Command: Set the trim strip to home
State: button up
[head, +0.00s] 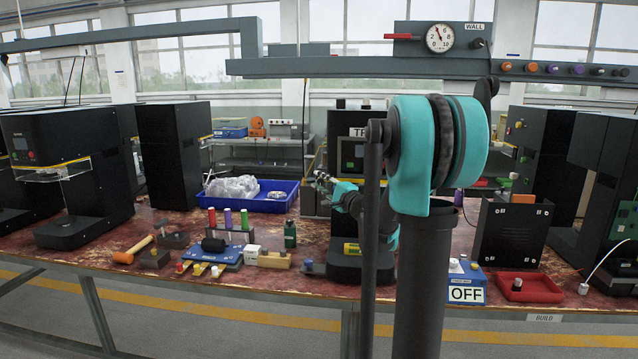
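A dark machine (352,152) stands on the bench behind my arm. It bears a white label (358,132) that begins with "TR"; the rest is hidden by my arm. It has a small lit screen, and a yellow edge shows near it. I cannot make out a trim strip or a home mark for sure. My gripper (322,180) is small in view, at the machine's left front side, pointing left. Its fingers are too small to tell if they are open or shut, or touching anything.
A blue tray (270,204) with clear bags lies left of my gripper. A blue "OFF" box (466,291) and a red tray (528,290) are right. A gauge rail (390,68) runs above.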

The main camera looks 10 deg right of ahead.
jog(key=shift+o, duration=0.9)
jog(key=v, duration=1.2)
jog(key=shift+c, duration=0.2)
